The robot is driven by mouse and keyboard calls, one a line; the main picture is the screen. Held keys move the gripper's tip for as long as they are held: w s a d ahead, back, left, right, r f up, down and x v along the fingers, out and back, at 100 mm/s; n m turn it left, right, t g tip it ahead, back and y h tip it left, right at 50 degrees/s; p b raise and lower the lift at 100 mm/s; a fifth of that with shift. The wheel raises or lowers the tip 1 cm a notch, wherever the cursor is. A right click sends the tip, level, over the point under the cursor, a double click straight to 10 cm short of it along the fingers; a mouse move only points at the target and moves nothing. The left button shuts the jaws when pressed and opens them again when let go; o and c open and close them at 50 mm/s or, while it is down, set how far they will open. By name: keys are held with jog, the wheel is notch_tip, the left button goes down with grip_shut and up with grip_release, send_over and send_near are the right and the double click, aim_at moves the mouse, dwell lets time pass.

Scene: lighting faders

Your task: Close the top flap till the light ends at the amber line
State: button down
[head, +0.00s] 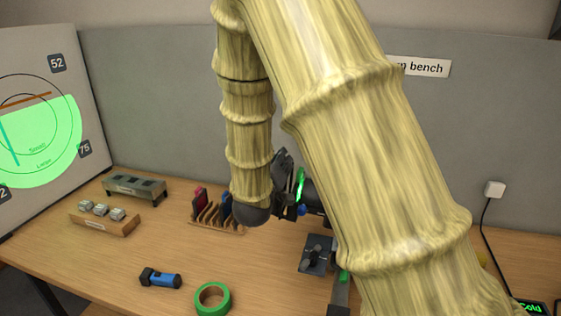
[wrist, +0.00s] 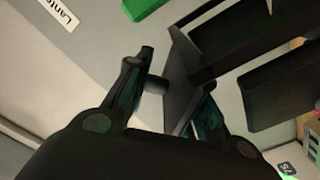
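A patch of green light (head: 50,140) falls on the pale screen at the left. Its top is cut off nearly straight, close to the amber line (head: 25,100); I cannot tell whether they match exactly. The lantern (head: 315,197) is mostly hidden behind my arm, with a bright green strip at its front. My gripper (head: 286,180) is at the lantern's front. In the wrist view, dark flaps (wrist: 240,45) fill the upper right. A dark plate with a round stub (wrist: 157,85) lies between my spread fingers; the stub is against or very near the left finger. The right finger is partly hidden.
On the bench stand a grey rack (head: 135,187), a wooden block with several metal pieces (head: 103,218), and a slotted holder (head: 213,215). A blue torch (head: 160,278) and green tape roll (head: 212,298) lie in front. A grey panel (head: 150,100) closes the back.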

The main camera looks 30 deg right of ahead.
jog(key=shift+r+n, duration=0.15)
jog(key=shift+n, duration=0.15)
jog(key=shift+w+n+p, duration=0.15)
jog(key=shift+n+p, duration=0.25)
jog(key=shift+p, duration=0.05)
jog(key=c, duration=1.3)
grip_release()
jog(key=shift+c, duration=0.2)
jog(key=shift+a, duration=0.15)
jog(key=v, duration=1.2)
jog(key=shift+c, duration=0.2)
